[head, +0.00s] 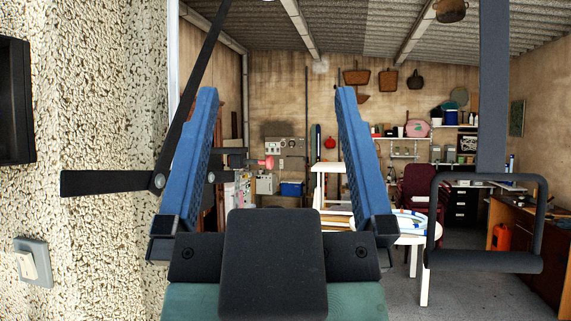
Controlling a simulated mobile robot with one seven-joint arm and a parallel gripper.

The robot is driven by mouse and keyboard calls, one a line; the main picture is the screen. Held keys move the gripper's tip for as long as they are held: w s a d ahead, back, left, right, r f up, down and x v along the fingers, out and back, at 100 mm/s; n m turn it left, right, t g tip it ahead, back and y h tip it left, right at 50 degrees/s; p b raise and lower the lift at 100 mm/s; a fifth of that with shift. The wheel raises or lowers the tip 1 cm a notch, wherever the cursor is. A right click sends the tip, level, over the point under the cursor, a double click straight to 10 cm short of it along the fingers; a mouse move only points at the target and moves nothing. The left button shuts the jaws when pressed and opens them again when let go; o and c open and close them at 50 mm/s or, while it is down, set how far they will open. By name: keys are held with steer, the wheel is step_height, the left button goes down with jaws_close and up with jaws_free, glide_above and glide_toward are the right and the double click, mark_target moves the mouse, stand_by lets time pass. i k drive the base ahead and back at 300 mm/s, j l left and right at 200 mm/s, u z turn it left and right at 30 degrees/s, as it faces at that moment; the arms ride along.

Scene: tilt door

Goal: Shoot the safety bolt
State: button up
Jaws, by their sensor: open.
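My gripper (276,95) fills the middle of the view, with two blue ridged fingers spread wide and nothing held between them. A small red-pink knob (266,163) on a short dark rod shows between the fingers, nearer the left one. The rod runs left behind the left finger to a dark fitting by the door frame; this looks like the safety bolt. The left finger hides part of it, so I cannot tell how far the bolt is in or out. I see no clear contact between finger and knob.
A black lever (105,183) and slanted bar join at a pivot beside the left finger. A dark looped handle (485,262) hangs from a post at the right. A rough wall with a switch (34,263) is close left. A white table (408,240) stands farther inside.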

mark_target(269, 162)
steer(key=i+z, duration=0.75)
steer(key=z, duration=0.15)
steer(key=l, duration=0.1)
steer(key=i+z, duration=0.05)
